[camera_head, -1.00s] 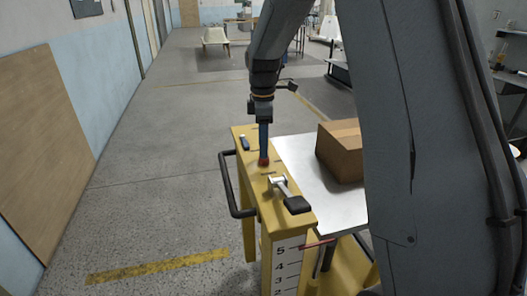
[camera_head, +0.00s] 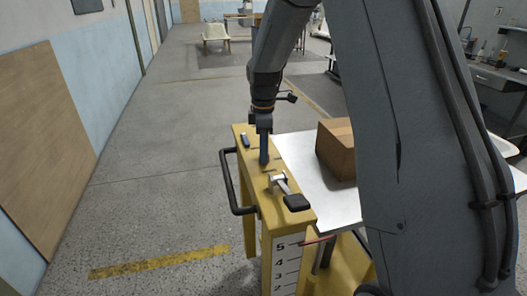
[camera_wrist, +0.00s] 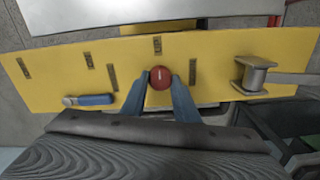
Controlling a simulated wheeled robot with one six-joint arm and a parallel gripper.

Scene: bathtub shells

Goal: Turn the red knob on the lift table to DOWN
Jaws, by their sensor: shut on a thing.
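The red knob (camera_wrist: 160,77) sits on the yellow top panel of the lift table (camera_head: 244,185). In the wrist view it lies between the two blue fingertips of my gripper (camera_wrist: 160,82), which is shut on it from both sides. A thin pale mark shows on the knob's top.
A blue-handled switch (camera_wrist: 92,100) lies left of the knob in the wrist view. A metal lever with a black grip (camera_head: 297,202) is nearer the panel's front end. A cardboard box (camera_head: 336,150) stands on the pale platform. A black handle (camera_head: 231,190) runs along the left side.

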